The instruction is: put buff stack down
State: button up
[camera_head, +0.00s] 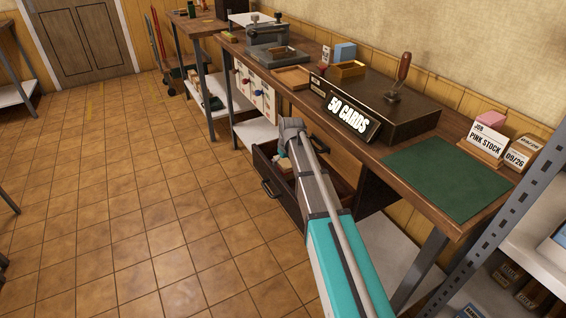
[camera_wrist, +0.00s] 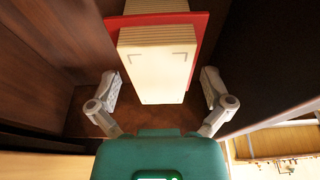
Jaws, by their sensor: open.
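The buff stack (camera_wrist: 155,70), a cream block of cards with corner marks on its face, is in the middle of the wrist view. It lies inside a dark wooden drawer. My gripper (camera_wrist: 160,87) is open, with one finger on each side of the stack's near end and a visible gap at both sides. A red sheet or card (camera_wrist: 199,30) shows behind the stack, and another cream block (camera_wrist: 157,5) lies beyond it. In the head view the open drawer (camera_head: 264,172) is under the bench; my arm hides part of it and the gripper cannot be made out.
On the bench (camera_head: 455,125) are a green mat (camera_head: 446,178), a dark press with a "50 CARDS" sign (camera_head: 352,117), a wooden tray (camera_head: 292,77) and a "PINK STOCK" box (camera_head: 484,145). A metal shelf post (camera_head: 500,165) stands at right. The tiled floor at left is clear.

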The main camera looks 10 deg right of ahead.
aim_at(287, 165)
jog(key=shift+p+v, duration=4.15)
jog(key=shift+v, duration=0.45)
jog(key=s+m+g+h, duration=0.1)
jog(key=s+m+g, duration=0.1)
jog(key=s, duration=2.4)
jog(key=shift+s+a+f+m+g, duration=0.35)
jog(key=shift+a+m+g, duration=0.05)
jog(key=shift+m, duration=0.4)
